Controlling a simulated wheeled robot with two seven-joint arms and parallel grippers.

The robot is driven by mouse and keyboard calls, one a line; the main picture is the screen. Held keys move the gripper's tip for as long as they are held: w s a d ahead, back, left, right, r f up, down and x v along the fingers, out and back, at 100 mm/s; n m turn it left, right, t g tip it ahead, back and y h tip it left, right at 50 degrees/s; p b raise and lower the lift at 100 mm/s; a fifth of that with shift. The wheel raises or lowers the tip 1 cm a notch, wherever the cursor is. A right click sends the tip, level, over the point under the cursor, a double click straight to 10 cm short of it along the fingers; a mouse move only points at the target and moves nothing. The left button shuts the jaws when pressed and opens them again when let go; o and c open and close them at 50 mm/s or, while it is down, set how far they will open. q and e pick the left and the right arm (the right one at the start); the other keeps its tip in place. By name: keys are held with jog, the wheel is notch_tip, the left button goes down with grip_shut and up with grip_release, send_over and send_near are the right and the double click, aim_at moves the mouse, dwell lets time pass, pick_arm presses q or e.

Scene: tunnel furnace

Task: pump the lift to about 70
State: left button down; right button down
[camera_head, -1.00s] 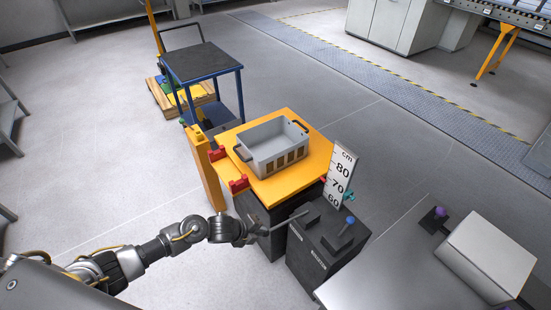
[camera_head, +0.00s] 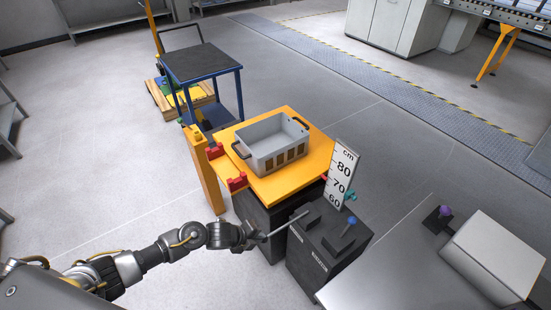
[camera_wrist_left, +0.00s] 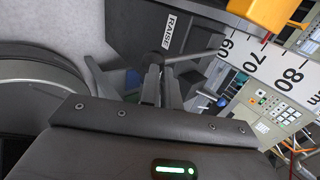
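The lift has a yellow platform (camera_head: 292,181) on a black base (camera_head: 256,214). A white cm scale (camera_head: 345,170) beside it shows 60, 70 and 80. A small red pointer (camera_head: 324,177) at the platform edge sits near the 70 mark; the exact reading is unclear. A grey pump lever (camera_head: 286,226) slants out of a black pedestal (camera_head: 308,262); the lever also shows in the left wrist view (camera_wrist_left: 195,55), beside a RAISE label. My left gripper (camera_head: 254,237) is at the lever's outer end, its fingers (camera_wrist_left: 161,84) close together on it. My right gripper is out of view.
A grey crate (camera_head: 290,136) stands on the platform. A blue-knobbed lever (camera_head: 344,234) is on the pedestal's right part. A grey table (camera_head: 376,278) with a purple-knobbed control (camera_head: 442,214) lies at the right. A blue cart (camera_head: 204,64) stands behind. The floor at left is clear.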

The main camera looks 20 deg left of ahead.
pick_arm(q)
jog(key=shift+w+r, duration=0.2)
jog(key=shift+r, duration=0.15)
notch_tip(320, 180, up, 9)
jog(key=w+d+p, duration=0.1)
jog(key=p, duration=0.6)
jog(key=shift+w+f+p, duration=0.15)
jog(key=shift+f+p, duration=0.05)
jog(key=shift+p, duration=0.15)
jog(key=shift+d+r, duration=0.1)
notch_tip(320, 180, up, 6)
jog(key=w+d+p, duration=0.2)
jog(key=w+p, duration=0.1)
jog(key=p, duration=0.1)
jog(key=shift+d+f, duration=0.25)
jog(key=shift+d, duration=0.05)
jog(key=shift+f, duration=0.2)
jog(key=shift+f+b, duration=0.25)
jog(key=shift+b, duration=0.15)
